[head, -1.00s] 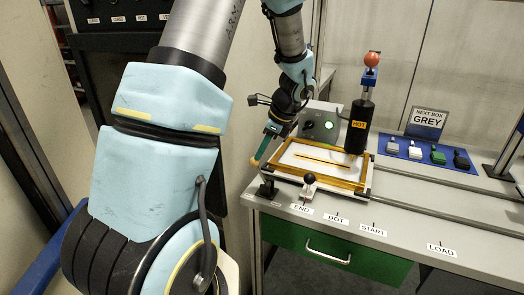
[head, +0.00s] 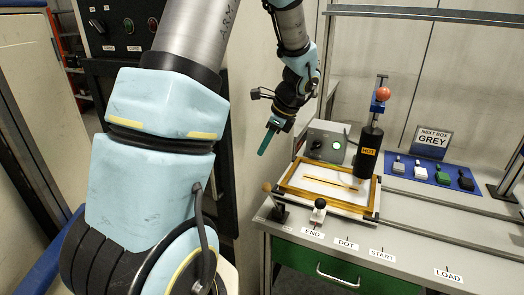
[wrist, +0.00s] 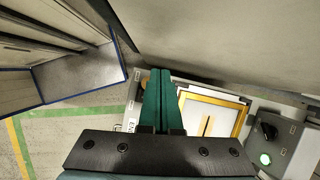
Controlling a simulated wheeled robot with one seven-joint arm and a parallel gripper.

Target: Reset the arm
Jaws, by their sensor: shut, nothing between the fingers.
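My gripper (head: 266,143) hangs in the air to the left of the bench in the head view, with its green fingers pointing down and left. It is shut and empty; the two green fingers (wrist: 160,75) lie side by side in the wrist view. A lever with a tan knob (head: 267,187) stands at the bench's left corner, below and apart from the fingertips. A yellow-framed tray (head: 290,181) lies on the bench to the right of the gripper, and its frame also shows in the wrist view (wrist: 215,98).
A black cylinder marked HOT (head: 369,152) with a red ball on top stands behind the tray. A grey box (head: 317,146) with a lit green button is beside it. A blue mat (head: 400,178) holds several small blocks. A black-knobbed lever (head: 319,206) stands at the front edge.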

